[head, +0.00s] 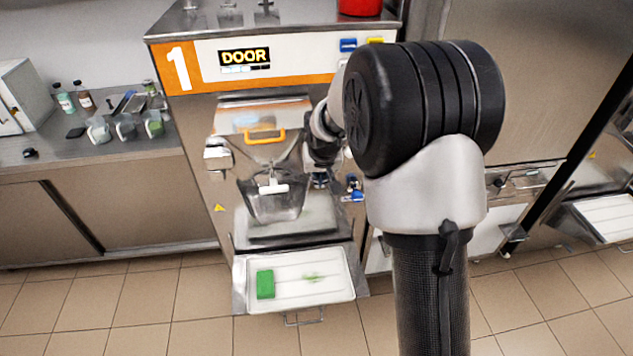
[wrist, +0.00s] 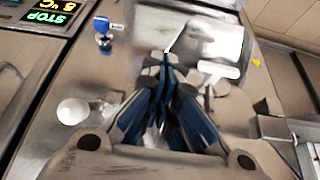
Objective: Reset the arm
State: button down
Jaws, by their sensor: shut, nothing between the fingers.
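My arm stands in front of the batch freezer marked 1 (head: 205,110) in the head view, its upper part covering the freezer's right side. The forearm reaches toward the freezer's front. My gripper (wrist: 165,60) shows in the wrist view with its fingertips together and nothing between them. In the head view the fingers are mostly hidden or too small to make out. The freezer's door has an orange handle (head: 264,136), and a dark clear chute (head: 275,206) with a white bar sits below it.
A white tray (head: 335,262) with a green sponge (head: 265,284) and a green smear sits low in front of the freezer. A steel counter (head: 60,160) with bottles and cups is at the left. A red container (head: 360,6) stands on the freezer top. The tiled floor in front is clear.

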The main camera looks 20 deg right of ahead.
jog(key=v, duration=0.2)
jog(key=shift+s+r, duration=0.2)
jog(key=shift+s, duration=0.05)
jog(key=s+a+r+b, duration=0.1)
jog(key=s+r, duration=0.4)
jog(key=s, duration=0.3)
jog(key=s+a+r+b, duration=0.1)
jog(key=s+a+r, duration=0.1)
jog(key=s+r, duration=0.45)
jog(key=s+a+f+n+b, duration=0.1)
jog(key=s+f, duration=0.1)
jog(key=s, duration=0.9)
jog(key=s+a+f+n+y+b, duration=0.1)
jog(key=s, duration=0.9)
jog(key=shift+s+a+f+g+b, duration=0.15)
jog(key=shift+s+f+g+b, duration=0.15)
jog(key=shift+s+f+b, duration=0.1)
